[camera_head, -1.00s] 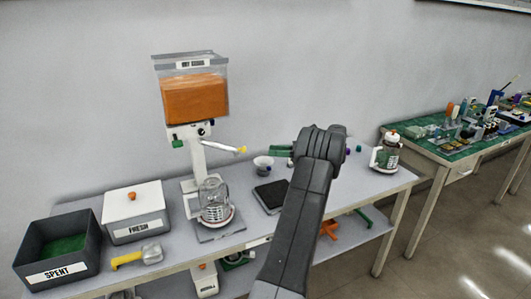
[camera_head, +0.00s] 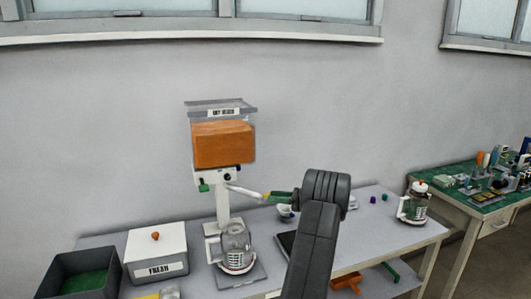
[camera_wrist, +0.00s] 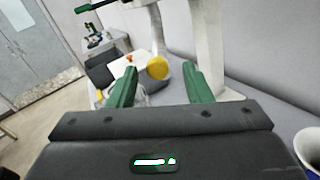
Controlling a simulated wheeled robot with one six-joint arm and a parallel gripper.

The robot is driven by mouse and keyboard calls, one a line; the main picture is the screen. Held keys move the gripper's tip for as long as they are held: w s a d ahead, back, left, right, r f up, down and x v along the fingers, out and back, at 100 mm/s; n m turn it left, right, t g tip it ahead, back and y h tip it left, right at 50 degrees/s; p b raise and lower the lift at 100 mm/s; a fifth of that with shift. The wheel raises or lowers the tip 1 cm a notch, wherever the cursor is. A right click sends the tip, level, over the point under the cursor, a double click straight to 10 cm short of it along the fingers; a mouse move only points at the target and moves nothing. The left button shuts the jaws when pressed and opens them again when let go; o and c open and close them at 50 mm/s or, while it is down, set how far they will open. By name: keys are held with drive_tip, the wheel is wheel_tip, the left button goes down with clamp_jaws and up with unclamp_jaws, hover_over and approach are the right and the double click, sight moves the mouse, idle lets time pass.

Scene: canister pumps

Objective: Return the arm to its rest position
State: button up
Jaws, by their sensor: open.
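My arm rises in the middle of the head view, and my gripper (camera_head: 281,197) points left with green fingers. In the wrist view its two green fingers (camera_wrist: 160,88) stand apart with nothing clamped. The dispenser's white lever (camera_head: 243,191) points toward the gripper. A round yellow end (camera_wrist: 158,68) appears between the fingers in the wrist view; I cannot tell how far ahead it is. The dispenser (camera_head: 224,145) holds an orange block in its clear hopper. A glass jar (camera_head: 236,248) stands below it.
A grey bin (camera_head: 113,274) and white FRESH box (camera_head: 156,250) stand left. A small bowl (camera_head: 285,211) and dark pad (camera_head: 287,242) lie close to my arm. A lidded glass canister (camera_head: 415,203) stands right. A green-topped table (camera_head: 462,194) is farther right.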

sight(264, 195)
drive_tip(key=a, duration=0.4)
drive_tip(key=shift+w+a+p, duration=0.3)
drive_tip(key=shift+w+a, duration=0.05)
drive_tip(key=shift+w, duration=0.05)
